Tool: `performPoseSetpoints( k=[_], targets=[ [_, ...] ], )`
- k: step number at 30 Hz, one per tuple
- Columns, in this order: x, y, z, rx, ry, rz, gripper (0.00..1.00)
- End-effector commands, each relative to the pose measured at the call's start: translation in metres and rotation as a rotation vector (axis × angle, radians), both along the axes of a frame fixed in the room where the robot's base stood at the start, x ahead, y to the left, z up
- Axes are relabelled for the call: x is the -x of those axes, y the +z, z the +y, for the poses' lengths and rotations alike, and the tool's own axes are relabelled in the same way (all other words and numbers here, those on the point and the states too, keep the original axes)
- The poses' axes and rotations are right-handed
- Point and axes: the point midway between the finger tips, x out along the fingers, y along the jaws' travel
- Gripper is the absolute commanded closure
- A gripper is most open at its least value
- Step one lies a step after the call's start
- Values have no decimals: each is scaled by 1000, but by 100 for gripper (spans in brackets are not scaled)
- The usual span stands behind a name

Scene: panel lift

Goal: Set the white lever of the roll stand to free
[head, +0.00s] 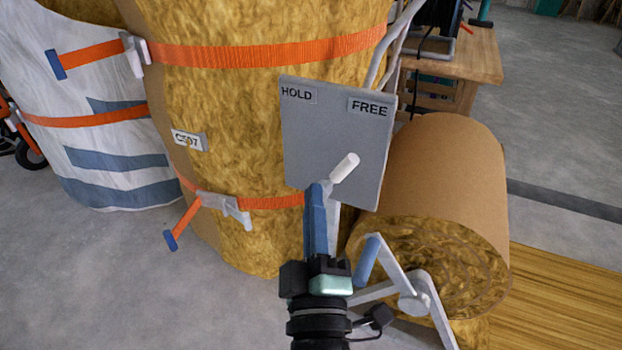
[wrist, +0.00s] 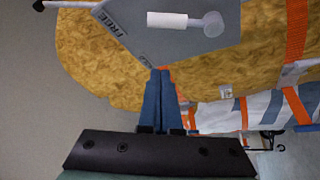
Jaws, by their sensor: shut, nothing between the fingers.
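A grey plate (head: 325,135) on the roll stand carries a HOLD label (head: 297,95) at its upper left and a FREE label (head: 369,108) at its upper right. The white lever (head: 345,167) leans up and right, on the FREE side. In the wrist view the lever (wrist: 167,19) points from its round pivot (wrist: 213,24) toward the FREE label (wrist: 115,17). My gripper (head: 315,187) is shut and empty, with blue fingers. In the head view it hides the lever's lower end. In the wrist view its fingertips (wrist: 160,71) appear apart from the lever.
A big strapped insulation roll (head: 225,120) stands behind the plate. A brown-wrapped roll (head: 445,160) lies at the right, by a crank with a blue handle (head: 367,261). A wooden bench (head: 478,60) stands behind. Grey floor (head: 90,280) is clear at the lower left.

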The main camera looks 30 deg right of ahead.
Motion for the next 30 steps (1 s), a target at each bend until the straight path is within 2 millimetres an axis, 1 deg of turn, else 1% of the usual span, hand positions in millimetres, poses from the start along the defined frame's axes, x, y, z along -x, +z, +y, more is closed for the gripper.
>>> performPoseSetpoints(
  k=[1, 3, 8, 25, 26, 28, 29, 30],
  targets=[
    [7, -4, 3, 0, -1, 2, 100],
    [13, -6, 6, 0, -1, 1, 100],
    [21, -6, 10, 1, 0, 0, 100],
    [22, -6, 10, 1, 0, -1, 100],
    [22, -3, 11, -2, 1, -5, 100],
    [19, 13, 12, -19, 11, -28, 100],
    [17, 24, 13, -33, 19, -47, 100],
    [14, 43, 16, -54, 33, -76, 100]
  ],
)
